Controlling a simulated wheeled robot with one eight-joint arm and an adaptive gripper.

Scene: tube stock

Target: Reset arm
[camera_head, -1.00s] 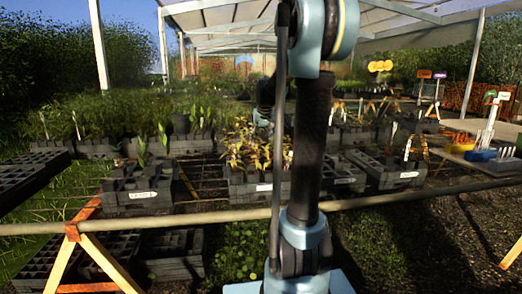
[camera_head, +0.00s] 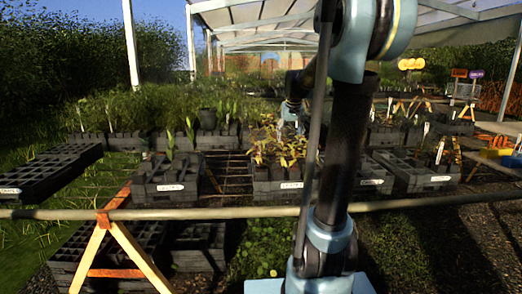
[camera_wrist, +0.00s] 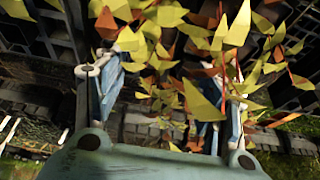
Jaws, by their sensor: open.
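My gripper (camera_wrist: 155,85) is open in the wrist view. Its two fingers stand apart, with yellow and reddish-brown leaves of a plant (camera_wrist: 235,35) in front of and between them. The leaves partly hide the right finger. I see no pot or other object clamped. In the head view my arm reaches forward over the rail, and its end (camera_head: 289,110) is at the yellow-leaved plants (camera_head: 277,150), just above and behind the dark crate (camera_head: 284,187) that holds them.
A pale horizontal rail (camera_head: 235,212) crosses in front of me on a wooden trestle (camera_head: 128,244). Labelled dark crates stand left (camera_head: 167,187) and right (camera_head: 425,180). An empty cell tray (camera_head: 45,172) lies at far left. Dense green plants fill the back.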

